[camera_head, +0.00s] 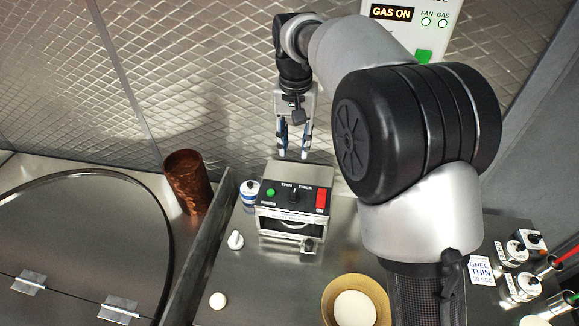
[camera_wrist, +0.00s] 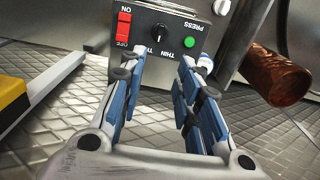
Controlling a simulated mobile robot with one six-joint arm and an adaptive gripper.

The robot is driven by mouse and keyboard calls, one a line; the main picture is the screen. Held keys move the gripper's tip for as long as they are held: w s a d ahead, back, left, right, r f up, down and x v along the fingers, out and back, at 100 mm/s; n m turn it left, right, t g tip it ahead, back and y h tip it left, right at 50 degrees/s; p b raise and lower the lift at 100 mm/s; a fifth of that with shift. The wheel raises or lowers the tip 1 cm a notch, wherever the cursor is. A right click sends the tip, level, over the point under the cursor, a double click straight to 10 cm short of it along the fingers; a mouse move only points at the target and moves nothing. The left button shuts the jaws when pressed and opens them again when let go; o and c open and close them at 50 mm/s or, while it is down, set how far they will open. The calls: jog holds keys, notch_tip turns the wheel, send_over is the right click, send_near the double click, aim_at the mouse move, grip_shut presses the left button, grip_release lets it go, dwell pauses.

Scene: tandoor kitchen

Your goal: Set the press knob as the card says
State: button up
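The press (camera_head: 290,222) is a metal box with a black top panel, standing on the counter. Its small black knob (camera_head: 294,197) sits mid-panel by the words THIN on the left and THICK on the right. The knob also shows in the wrist view (camera_wrist: 159,32), upside down; its pointer direction is too small to tell. The card (camera_head: 481,270) lies at the right and reads GHEE THIN, with a third line I cannot read clearly. My gripper (camera_head: 294,152) is open and empty, fingers pointing down, above and behind the panel, apart from the knob.
The panel has a green light (camera_head: 271,192) and a red switch (camera_head: 321,199). A copper cup (camera_head: 188,182) and a blue-white jar (camera_head: 249,192) stand left. A bowl (camera_head: 329,303) is in front. A GAS ON control box (camera_head: 425,42) hangs on the back wall.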

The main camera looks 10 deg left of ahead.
aim_at(294, 192)
notch_tip(294, 192, down, 17)
jog(key=b, duration=0.3)
jog(key=shift+f, duration=0.2)
jog(key=shift+c, duration=0.6)
grip_shut()
